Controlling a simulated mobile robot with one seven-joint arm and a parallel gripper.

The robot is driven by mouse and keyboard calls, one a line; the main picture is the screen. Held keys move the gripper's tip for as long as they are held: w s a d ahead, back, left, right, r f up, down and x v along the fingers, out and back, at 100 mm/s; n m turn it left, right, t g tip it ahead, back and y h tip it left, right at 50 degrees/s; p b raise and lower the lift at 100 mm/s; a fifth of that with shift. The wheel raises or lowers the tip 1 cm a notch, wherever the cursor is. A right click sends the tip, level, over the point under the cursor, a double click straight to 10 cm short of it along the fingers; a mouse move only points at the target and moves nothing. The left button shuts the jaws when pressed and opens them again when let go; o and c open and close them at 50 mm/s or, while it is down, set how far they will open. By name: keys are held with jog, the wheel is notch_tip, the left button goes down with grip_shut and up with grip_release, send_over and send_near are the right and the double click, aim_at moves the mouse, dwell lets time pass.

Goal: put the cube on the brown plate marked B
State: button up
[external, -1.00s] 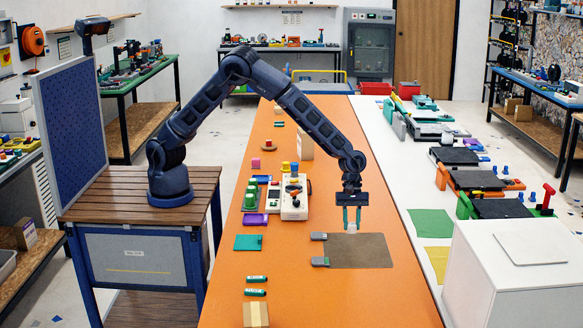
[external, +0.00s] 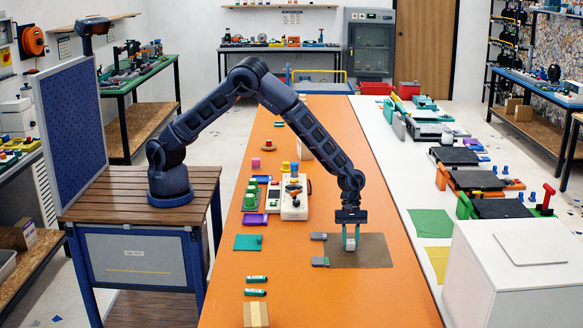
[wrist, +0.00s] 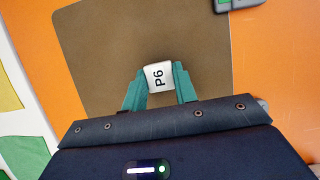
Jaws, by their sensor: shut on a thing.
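A white cube (wrist: 159,77) marked P6 is between the teal fingers of my gripper (wrist: 160,84) in the wrist view. It also shows, small, in the external view (external: 350,244). My gripper (external: 350,240) is shut on it, pointing down over the brown plate (external: 375,256). The brown plate fills much of the wrist view (wrist: 120,45). I cannot tell whether the cube touches the plate or hangs just above it. No letter B is readable on the plate.
Two grey tabs (external: 319,236) (external: 320,261) lie at the plate's left edge. A white device (external: 294,200) stands farther back, left of the plate. A teal pad (external: 248,242) and green cylinders (external: 256,279) lie left. The orange table right of the plate is clear.

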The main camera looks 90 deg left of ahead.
jog(key=o, duration=0.9)
jog(key=shift+f, duration=0.1)
jog(key=shift+o, duration=0.2)
jog(key=s+a+r+m, duration=0.15)
jog(key=a+r, duration=0.25)
jog(key=r, duration=0.4)
jog(key=s+a+r+m, duration=0.1)
jog(key=s+a+r, duration=0.25)
jog(key=r, duration=0.45)
jog(key=s+a+r+m, duration=0.1)
jog(key=s+a+r, duration=0.1)
jog(key=a+r, duration=0.5)
jog(key=s+a+r+m+t, duration=0.2)
jog(key=s+a+r+m, duration=0.35)
jog(key=s+r, duration=0.65)
jog(key=s+a+r+m+t+y, duration=0.1)
jog(key=s+a+m, duration=0.2)
jog(key=s, duration=0.6)
jog(key=s+a+r+m+y, duration=0.1)
jog(key=s+a, duration=0.4)
jog(key=s, duration=0.5)
jog(key=s+a+r+m+t+y, duration=0.1)
jog(key=s+a+m, duration=0.3)
jog(key=s, duration=0.6)
jog(key=shift+a+r+m+t+y, duration=0.15)
jog(key=shift+a+m+t+y, duration=0.15)
jog(key=shift+m+y, duration=0.3)
jog(key=shift+d, duration=0.1)
